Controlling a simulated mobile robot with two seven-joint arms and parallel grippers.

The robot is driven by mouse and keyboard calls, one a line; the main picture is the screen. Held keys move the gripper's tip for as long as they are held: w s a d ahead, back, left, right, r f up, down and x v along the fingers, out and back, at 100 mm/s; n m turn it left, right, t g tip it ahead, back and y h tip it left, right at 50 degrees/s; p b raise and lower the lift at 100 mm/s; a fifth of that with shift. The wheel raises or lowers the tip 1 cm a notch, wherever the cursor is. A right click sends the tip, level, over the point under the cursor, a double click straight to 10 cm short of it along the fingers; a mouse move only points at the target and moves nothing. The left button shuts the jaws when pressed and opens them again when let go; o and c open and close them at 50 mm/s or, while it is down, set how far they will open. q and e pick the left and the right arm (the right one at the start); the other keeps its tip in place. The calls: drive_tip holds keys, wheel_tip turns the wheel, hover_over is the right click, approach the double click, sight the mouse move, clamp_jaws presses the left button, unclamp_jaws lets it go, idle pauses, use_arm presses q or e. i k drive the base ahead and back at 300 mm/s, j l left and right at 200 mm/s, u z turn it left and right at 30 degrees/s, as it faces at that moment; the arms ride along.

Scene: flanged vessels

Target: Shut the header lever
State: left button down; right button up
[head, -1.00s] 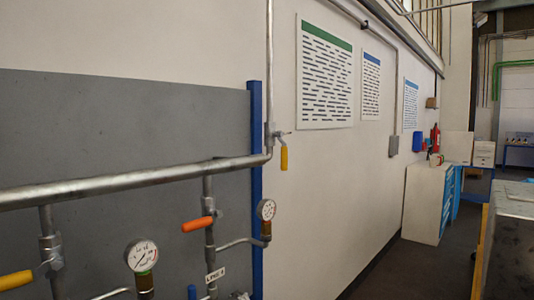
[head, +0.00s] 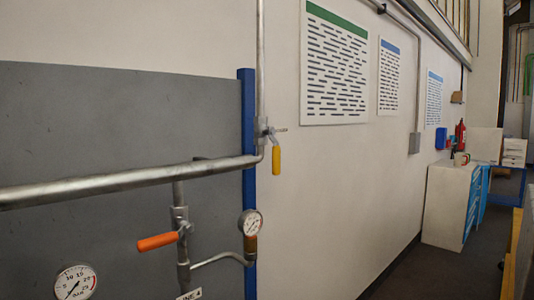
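A yellow lever (head: 276,160) hangs straight down from a valve (head: 263,131) on the vertical pipe (head: 260,60), just above where that pipe meets the horizontal header pipe (head: 120,180). The lever lies in line with the vertical pipe. An orange lever (head: 158,241) on the branch pipe (head: 180,210) below the header points left, across its pipe. Neither of my grippers shows in the head view.
Pressure gauges stand at the lower left (head: 74,282) and beside the blue post (head: 249,180). A label below the orange lever is partly cut off. A white and blue cabinet (head: 448,205) stands along the wall at right, with dark floor (head: 415,268) beside it.

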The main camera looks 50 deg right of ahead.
sight(276, 152)
drive_tip(key=k+l+u, duration=0.1)
drive_tip(key=l, duration=1.8)
